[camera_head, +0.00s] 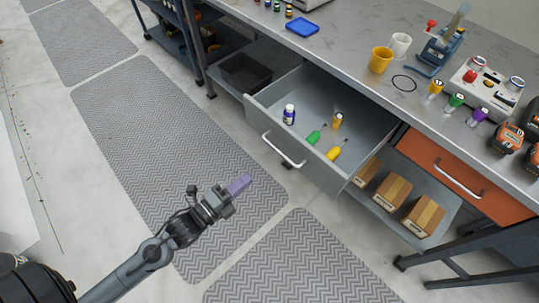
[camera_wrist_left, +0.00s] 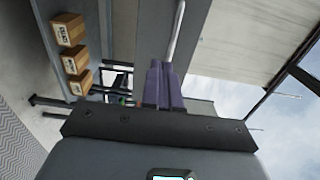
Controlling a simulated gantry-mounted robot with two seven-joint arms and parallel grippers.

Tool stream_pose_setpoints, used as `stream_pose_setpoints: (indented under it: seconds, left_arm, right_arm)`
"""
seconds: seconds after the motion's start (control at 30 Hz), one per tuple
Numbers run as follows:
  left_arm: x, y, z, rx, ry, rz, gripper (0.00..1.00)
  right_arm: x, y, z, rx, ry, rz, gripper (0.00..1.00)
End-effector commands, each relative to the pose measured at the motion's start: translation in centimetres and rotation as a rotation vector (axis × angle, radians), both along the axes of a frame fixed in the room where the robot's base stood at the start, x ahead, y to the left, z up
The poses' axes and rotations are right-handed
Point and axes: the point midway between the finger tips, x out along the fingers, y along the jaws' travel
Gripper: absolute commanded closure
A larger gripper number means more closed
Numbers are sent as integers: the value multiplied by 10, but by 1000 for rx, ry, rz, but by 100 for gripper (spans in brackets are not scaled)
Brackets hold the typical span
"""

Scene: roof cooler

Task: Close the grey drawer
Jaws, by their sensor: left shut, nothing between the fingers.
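The grey drawer (camera_head: 262,118) is pulled out from under the workbench in the head view. Its front has a pale bar handle (camera_head: 283,151). Inside are a small white-capped bottle (camera_head: 289,115), a green-handled tool (camera_head: 314,136), a yellow-handled tool (camera_head: 335,152) and a small orange-yellow item (camera_head: 337,121). My left gripper (camera_head: 240,184), with purple fingers, is shut and empty in front of the drawer, apart from the handle in the head view. In the left wrist view its shut fingers (camera_wrist_left: 165,84) point toward the pale handle (camera_wrist_left: 177,32). My right gripper is not in view.
An orange drawer (camera_head: 454,176) sits closed at the right. Wooden-looking boxes (camera_head: 393,192) stand on the lower shelf, and a dark bin (camera_head: 246,73) is beside the grey drawer. Cups and tools stand on the benchtop (camera_head: 345,47). The floor mat (camera_head: 160,130) before the drawer is clear.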

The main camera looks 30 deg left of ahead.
Motion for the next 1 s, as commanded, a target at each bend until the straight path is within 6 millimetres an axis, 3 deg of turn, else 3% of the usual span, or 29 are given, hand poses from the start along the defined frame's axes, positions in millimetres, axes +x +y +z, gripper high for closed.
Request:
stream_pose_setpoints:
  seconds: [0.6, 1.0]
  left_arm:
    - [94, -25, -2, -5, -2, 1, 100]
    - [125, -34, -1, -3, 3, 1, 100]
  right_arm:
    - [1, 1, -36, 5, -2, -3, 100]
    - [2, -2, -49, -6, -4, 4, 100]
